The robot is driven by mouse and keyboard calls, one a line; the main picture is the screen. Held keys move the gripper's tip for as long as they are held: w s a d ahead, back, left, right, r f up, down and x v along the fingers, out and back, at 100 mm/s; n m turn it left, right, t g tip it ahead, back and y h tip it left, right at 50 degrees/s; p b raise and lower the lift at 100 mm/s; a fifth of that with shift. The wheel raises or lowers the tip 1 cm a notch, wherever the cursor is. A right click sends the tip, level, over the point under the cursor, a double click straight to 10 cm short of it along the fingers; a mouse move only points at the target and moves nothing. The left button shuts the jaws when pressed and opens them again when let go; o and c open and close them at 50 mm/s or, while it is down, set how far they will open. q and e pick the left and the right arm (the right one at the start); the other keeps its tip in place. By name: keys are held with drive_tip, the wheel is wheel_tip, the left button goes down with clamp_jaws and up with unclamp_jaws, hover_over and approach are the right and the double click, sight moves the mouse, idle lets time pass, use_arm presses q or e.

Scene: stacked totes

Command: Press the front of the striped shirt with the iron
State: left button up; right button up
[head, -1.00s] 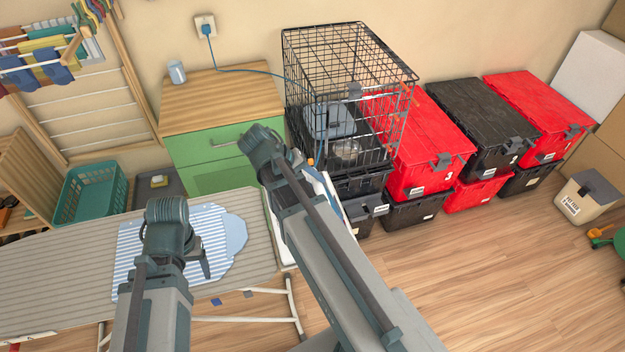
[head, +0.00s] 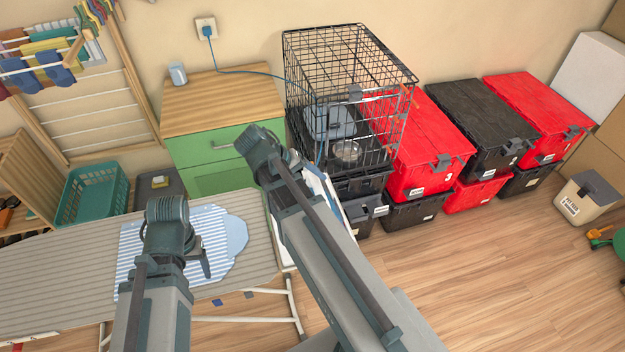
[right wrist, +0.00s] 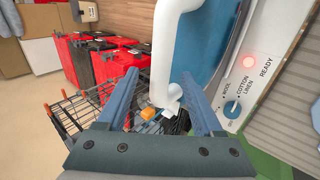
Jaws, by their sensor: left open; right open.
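The light-blue striped shirt (head: 130,262) lies flat on the ironing board (head: 45,285), partly covered by my left arm. My left gripper (head: 203,264) is over the shirt; its jaws are open and empty. In the right wrist view, my right gripper (right wrist: 160,82) is open, with a curved white handle-like part (right wrist: 172,60) beyond and between its fingers. Beside it are a blue body (right wrist: 208,45) and a white panel (right wrist: 275,70) with a dial, a red light and "READY"; these look like the iron and its station. In the head view my right arm hides most of them.
A green cabinet (head: 200,150) with a wooden top stands behind the board. A black wire cage (head: 345,80) sits on bins to the right, near my right arm. Red totes (head: 425,150) and black totes (head: 480,125) are stacked farther right. A teal basket (head: 92,195) stands left.

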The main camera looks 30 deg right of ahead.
drive_tip(key=p+v, duration=0.9)
drive_tip(key=v, duration=0.3)
drive_tip(key=shift+r, duration=0.2)
drive_tip(key=shift+a, duration=0.15)
drive_tip(key=s+a+f+n+y+b, duration=0.2)
drive_tip(key=s+a+f+n+y, duration=0.1)
drive_tip(key=a, duration=0.5)
drive_tip(key=s+a+f+n+t+y+b, duration=0.1)
drive_tip(key=s+a+f+n+y+b, duration=0.1)
drive_tip(key=s+a+f, duration=0.3)
drive_tip(key=s+a+n+y, duration=0.1)
drive_tip(key=a, duration=0.3)
drive_tip(key=shift+s+f, duration=0.15)
drive_tip(key=shift+s, duration=0.05)
idle(1.0)
